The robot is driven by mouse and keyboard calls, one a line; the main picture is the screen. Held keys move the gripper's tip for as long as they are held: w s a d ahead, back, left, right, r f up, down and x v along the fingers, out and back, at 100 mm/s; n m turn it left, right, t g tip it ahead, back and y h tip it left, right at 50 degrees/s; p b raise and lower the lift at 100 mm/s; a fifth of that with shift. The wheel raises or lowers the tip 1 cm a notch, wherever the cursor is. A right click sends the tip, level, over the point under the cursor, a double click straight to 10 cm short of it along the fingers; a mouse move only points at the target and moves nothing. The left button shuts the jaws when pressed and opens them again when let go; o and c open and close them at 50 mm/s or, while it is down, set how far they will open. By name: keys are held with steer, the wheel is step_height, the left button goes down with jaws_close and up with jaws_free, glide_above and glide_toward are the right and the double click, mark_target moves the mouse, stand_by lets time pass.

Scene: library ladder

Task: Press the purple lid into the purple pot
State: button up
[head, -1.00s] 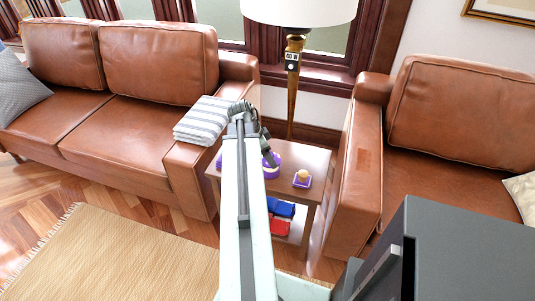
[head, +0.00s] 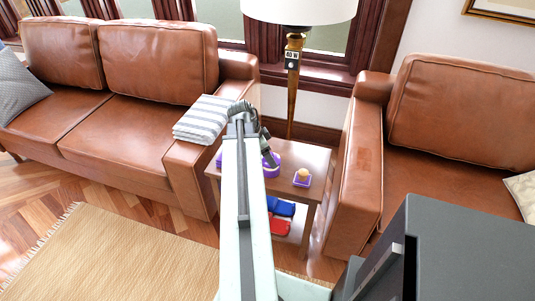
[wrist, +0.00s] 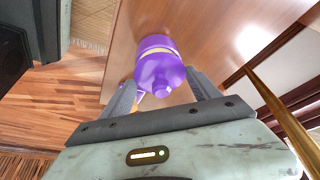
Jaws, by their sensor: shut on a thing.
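The purple pot (head: 271,170) stands on the small wooden side table, partly hidden behind my arm in the head view. In the wrist view, the pot (wrist: 154,42) shows beyond the purple lid (wrist: 160,71), with a pale band between them. The lid lies between the two grey fingers of my gripper (wrist: 162,86), which is shut on it. The lid overlaps the pot's near side in this view. I cannot tell whether the lid touches the rim or is seated in it. In the head view the fingers are mostly hidden behind my arm.
A small purple dish with an orange-yellow ball (head: 302,176) sits to the pot's right on the side table (head: 312,160). Blue and red things (head: 281,226) lie on its lower shelf. A lamp (head: 291,90) stands behind. Leather sofa arms (head: 200,150) flank the table.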

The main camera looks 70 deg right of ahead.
steer(key=shift+f+b, duration=0.95)
steer(key=shift+f, duration=0.1)
steer(key=o, duration=1.4)
steer(key=shift+o, duration=0.2)
steer(key=shift+r, duration=0.15)
steer(key=p+v, duration=0.8)
steer(key=shift+s+r, duration=0.1)
steer(key=shift+r, duration=0.25)
steer(key=shift+f, duration=0.15)
